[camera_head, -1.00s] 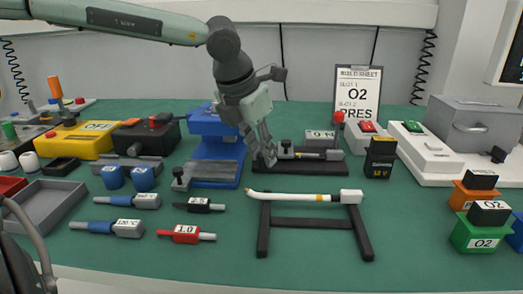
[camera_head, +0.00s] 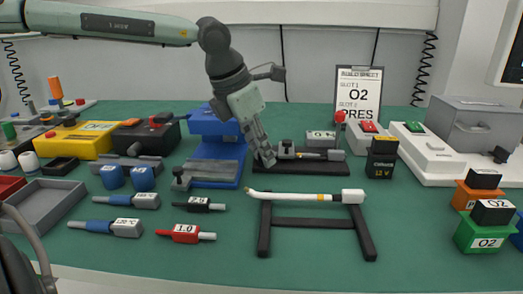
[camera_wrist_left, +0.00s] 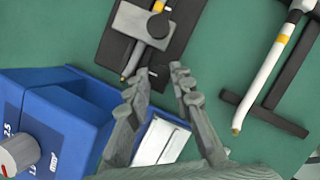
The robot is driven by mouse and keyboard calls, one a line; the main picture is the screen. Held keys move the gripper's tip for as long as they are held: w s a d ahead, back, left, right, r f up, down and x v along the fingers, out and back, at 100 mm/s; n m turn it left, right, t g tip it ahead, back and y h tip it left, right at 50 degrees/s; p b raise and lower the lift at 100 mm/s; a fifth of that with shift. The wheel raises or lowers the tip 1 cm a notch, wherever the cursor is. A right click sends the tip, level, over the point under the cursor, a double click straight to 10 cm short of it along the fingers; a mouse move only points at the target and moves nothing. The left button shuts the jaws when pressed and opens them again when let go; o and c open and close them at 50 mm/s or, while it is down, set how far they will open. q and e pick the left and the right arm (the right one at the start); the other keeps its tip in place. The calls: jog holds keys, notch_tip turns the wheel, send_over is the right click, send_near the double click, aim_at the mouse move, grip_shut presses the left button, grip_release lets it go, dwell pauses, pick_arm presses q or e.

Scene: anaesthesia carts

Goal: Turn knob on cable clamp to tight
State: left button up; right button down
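The cable clamp (camera_head: 310,155) is a black base with a grey block and a dark round knob (camera_head: 286,146) on top. A thin cable with a yellow band lies through it. In the left wrist view the grey clamp block (camera_wrist_left: 131,20) and its dark knob (camera_wrist_left: 158,26) are at the top. My left gripper (camera_head: 266,160) points down at the left end of the clamp base. In the wrist view its two fingers (camera_wrist_left: 159,76) are apart with nothing between them, and the knob lies beyond the tips. Finger contact with the base cannot be told. My right gripper is not in view.
A blue press (camera_head: 212,128) stands close left of my gripper. A black stand (camera_head: 310,222) holding a white tube (camera_head: 300,197) is in front. A black-and-yellow 12 V block (camera_head: 381,160) and a red-topped lever (camera_head: 340,118) are right of the clamp.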

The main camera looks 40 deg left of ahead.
pick_arm(q)
jog(key=o, duration=0.4)
jog(key=shift+o, duration=0.2)
jog(key=shift+n, duration=0.3)
